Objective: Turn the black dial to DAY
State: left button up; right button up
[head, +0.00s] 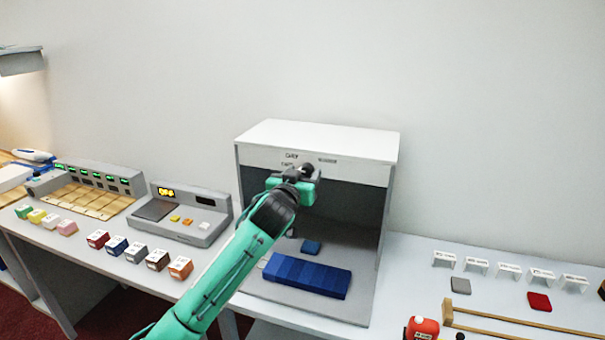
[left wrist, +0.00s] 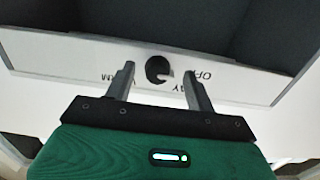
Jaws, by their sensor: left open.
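The black dial (left wrist: 157,69) sits on the white front panel (left wrist: 70,74) of the light booth. In the left wrist view the panel's lettering is upside down and partly hidden by the fingers; parts of DAY, WARM and OFF show. Which mark the dial points to I cannot tell. My left gripper (left wrist: 160,72) is open, one finger on each side of the dial, with a gap showing at both sides. In the head view my left gripper (head: 306,171) is at the panel and largely hides the dial. My right gripper is not in view.
The booth (head: 318,138) is open-fronted, with a dark blue block (head: 307,275) and a small blue swatch (head: 311,247) inside. A grey device (head: 190,214) with a lit display and several coloured blocks stand left. Small white stands, swatches and wooden rails (head: 520,322) lie right.

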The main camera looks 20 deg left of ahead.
pick_arm(q)
jog(key=shift+c, duration=0.2)
jog(key=c, duration=0.9)
jog(key=shift+c, duration=0.2)
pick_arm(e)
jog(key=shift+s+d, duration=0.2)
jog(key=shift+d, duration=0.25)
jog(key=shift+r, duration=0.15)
